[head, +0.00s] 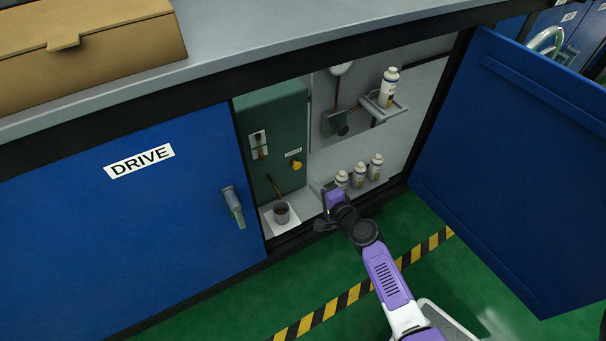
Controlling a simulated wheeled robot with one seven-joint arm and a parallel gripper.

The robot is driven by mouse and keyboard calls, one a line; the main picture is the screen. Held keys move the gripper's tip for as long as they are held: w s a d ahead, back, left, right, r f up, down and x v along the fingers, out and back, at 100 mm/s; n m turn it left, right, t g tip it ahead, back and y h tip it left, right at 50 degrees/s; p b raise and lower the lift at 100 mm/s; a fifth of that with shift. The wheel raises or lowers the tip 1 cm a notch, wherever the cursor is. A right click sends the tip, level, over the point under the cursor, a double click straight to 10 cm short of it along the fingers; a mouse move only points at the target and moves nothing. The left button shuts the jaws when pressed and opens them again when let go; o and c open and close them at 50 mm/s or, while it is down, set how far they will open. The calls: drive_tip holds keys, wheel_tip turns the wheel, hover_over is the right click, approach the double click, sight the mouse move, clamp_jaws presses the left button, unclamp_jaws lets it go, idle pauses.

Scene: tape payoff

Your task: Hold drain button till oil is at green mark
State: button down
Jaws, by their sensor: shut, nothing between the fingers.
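A dark green gearbox housing (270,120) stands inside the open cabinet. On its front is a small sight gauge (259,145) with brownish oil; the green mark and exact level are too small to read. A yellow-orange button (297,165) sits lower right on the housing, below a small white label (293,152). A drain spout (274,187) points down toward a dark cup (282,212) on a white pad (270,228). My gripper (328,189) is shut and empty, at the cabinet opening, to the right of and below the button in the picture, apparently apart from it.
Several white bottles (358,175) stand on the cabinet floor behind my gripper. Another bottle (388,87) stands on a wall shelf (384,108). The blue door (520,170) is open at right; the DRIVE door (130,230) is shut. A cardboard box (90,50) lies on the worktop.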

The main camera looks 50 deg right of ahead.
sight(298, 168)
drive_tip(key=x, duration=0.4)
drive_tip(key=r+x, duration=0.1)
drive_tip(key=x, duration=0.2)
drive_tip(key=shift+w+d+b, duration=0.1)
drive_tip(key=shift+w+b, duration=0.15)
drive_tip(key=shift+b, duration=0.15)
drive_tip(key=shift+w, duration=0.15)
